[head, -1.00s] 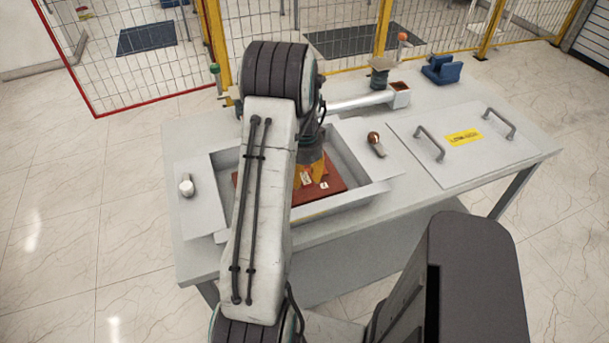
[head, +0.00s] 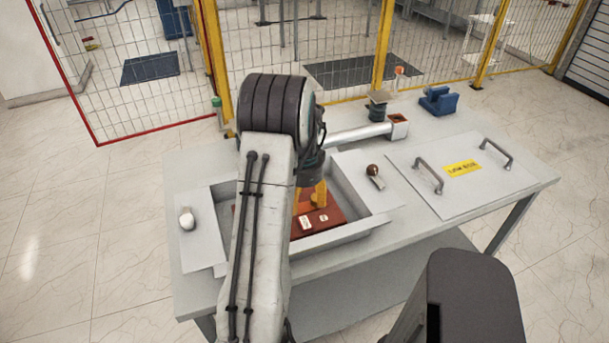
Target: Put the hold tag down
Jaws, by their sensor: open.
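Two small pale tags lie on the red-brown surface (head: 340,204) inside the grey open box (head: 368,224): a left tag (head: 305,222) and a right tag (head: 323,217). Their print is too small to read, so I cannot tell which is the hold tag. My gripper (head: 311,205), with orange fingers, points down over the red-brown surface, just behind the tags. It is open and looks clear of both tags. My arm hides part of the gripper and the left part of the box.
A silver-white knob (head: 186,220) is left of the box and a brown-knobbed handle (head: 375,176) is right of it. A grey lid (head: 460,168) with two handles and a yellow label lies at right. A white pipe (head: 360,133) and a blue block (head: 438,101) are behind.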

